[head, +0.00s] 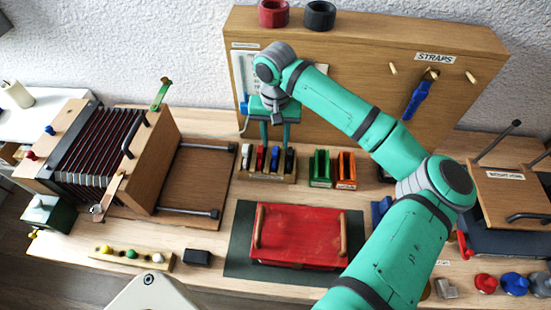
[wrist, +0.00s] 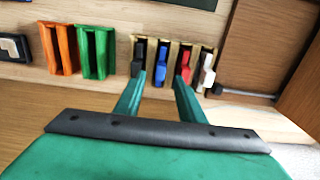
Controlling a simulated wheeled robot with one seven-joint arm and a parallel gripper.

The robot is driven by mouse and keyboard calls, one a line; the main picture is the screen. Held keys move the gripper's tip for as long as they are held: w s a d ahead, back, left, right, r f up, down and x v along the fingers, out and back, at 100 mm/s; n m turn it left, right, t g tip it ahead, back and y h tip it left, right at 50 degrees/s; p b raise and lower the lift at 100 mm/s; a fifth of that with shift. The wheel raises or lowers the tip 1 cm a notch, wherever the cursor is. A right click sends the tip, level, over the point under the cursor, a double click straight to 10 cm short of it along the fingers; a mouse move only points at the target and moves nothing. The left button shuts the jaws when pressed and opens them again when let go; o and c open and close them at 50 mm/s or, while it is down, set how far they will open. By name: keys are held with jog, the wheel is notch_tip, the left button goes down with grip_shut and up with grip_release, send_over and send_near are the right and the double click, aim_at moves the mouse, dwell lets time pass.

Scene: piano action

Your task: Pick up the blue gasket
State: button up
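The blue gasket (head: 275,158) stands in a slotted wooden rack (head: 266,178) with a white, a red and a black one beside it. In the wrist view the blue gasket (wrist: 161,62) sits between the black (wrist: 139,58) and red (wrist: 184,64) ones. My gripper (head: 276,146) is open, with its fingers pointing down over the rack. In the wrist view my gripper (wrist: 160,78) has one fingertip on each side of the blue gasket in the picture. No contact shows, and I cannot tell how far down the fingers reach.
Green (head: 320,168) and orange (head: 346,170) holders stand right of the rack. An upright wooden board (head: 350,110) rises close behind. A red lidded box (head: 298,236) lies in front, and a bellows unit (head: 100,150) stands left.

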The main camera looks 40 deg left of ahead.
aim_at(275, 150)
jog(key=shift+f, duration=2.75)
grip_shut()
